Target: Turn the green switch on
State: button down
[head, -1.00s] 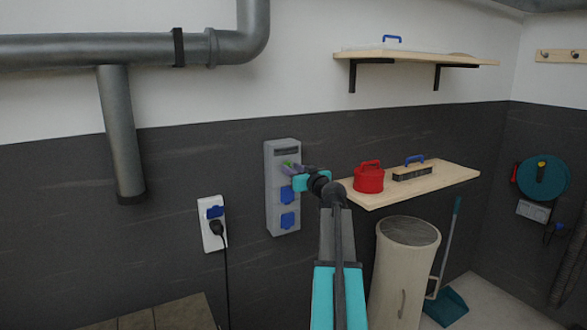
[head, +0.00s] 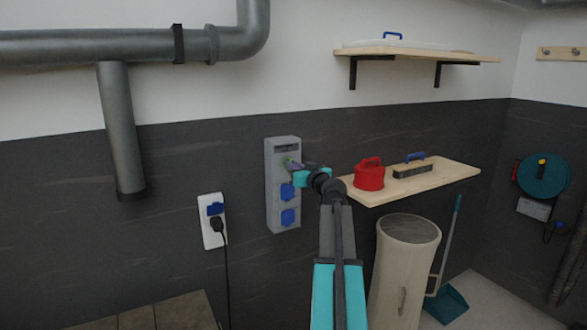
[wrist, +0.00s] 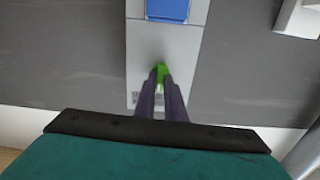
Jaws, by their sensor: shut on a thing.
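The green switch (wrist: 162,69) is on the front of a grey wall-mounted box (head: 284,214), above two blue socket covers. My gripper (wrist: 160,72) has its two dark fingers at the switch, and they are shut on it. In the head view my gripper (head: 289,163) reaches the box from the right. Only a small bit of green shows there, and the fingers hide most of the switch. I cannot tell the switch's exact angle.
A wooden shelf (head: 448,178) with a red container (head: 369,175) and a brush (head: 411,171) is right of the box, close to my arm. A white socket with a plug (head: 213,228) is at the left. A tall beige bin (head: 400,275) stands below the shelf.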

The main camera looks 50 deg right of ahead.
jog(key=shift+s+d+f+m+b, duration=0.15)
jog(key=shift+m+b, duration=0.6)
jog(key=shift+m, duration=3.65)
jog(key=shift+w+d+m+b, duration=0.1)
jog(key=shift+m+b, duration=0.65)
jog(key=shift+m, duration=3.65)
jog(key=c, duration=1.8)
grip_release()
jog(key=shift+s, duration=0.1)
jog(key=shift+b+v, duration=1.45)
jog(key=shift+v, duration=5.45)
